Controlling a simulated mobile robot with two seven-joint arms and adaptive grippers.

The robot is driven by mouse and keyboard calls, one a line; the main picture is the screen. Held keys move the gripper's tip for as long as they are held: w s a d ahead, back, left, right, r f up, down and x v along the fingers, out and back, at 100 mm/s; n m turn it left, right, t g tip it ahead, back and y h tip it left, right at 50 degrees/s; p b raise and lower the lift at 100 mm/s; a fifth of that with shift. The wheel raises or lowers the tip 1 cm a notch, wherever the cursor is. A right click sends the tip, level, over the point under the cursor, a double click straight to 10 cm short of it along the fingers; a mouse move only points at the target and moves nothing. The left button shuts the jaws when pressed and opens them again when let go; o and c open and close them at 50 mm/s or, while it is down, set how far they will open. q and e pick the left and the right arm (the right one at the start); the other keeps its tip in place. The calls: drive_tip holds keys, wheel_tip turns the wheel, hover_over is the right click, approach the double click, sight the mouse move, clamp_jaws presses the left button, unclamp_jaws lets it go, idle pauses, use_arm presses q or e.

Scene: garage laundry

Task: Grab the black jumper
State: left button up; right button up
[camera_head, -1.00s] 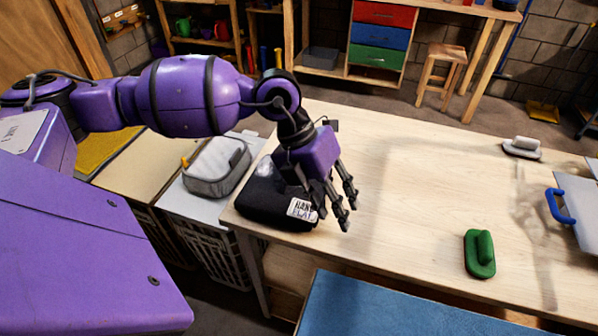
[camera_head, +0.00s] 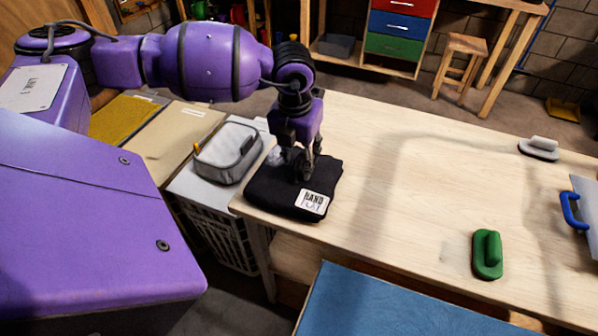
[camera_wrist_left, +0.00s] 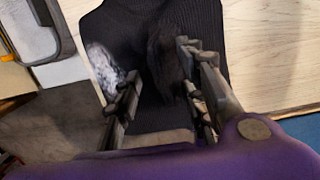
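The black jumper (camera_head: 265,195) lies folded at the near left corner of the wooden table. It has a white printed label (camera_head: 313,202) and a pale grey-white patch on its left side. In the left wrist view the ribbed black cloth (camera_wrist_left: 190,20) fills the middle, with a raised fold between the fingers. My left gripper (camera_head: 306,172) points down over the jumper, its fingertips at or just above the cloth. Its fingers (camera_wrist_left: 160,95) stand apart on either side of the fold; whether they touch it I cannot tell. My right gripper is not in view.
A grey zip pouch (camera_head: 228,152) sits left of the jumper, above a basket (camera_head: 215,235). A green-handled block (camera_head: 487,254), a grey one (camera_head: 539,148) and a blue-handled board (camera_head: 585,205) are at the right. The middle of the wooden table (camera_head: 420,180) is clear.

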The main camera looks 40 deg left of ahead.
use_arm(q)
clamp_jaws()
drive_tip(key=shift+r, duration=0.1)
idle(0.6)
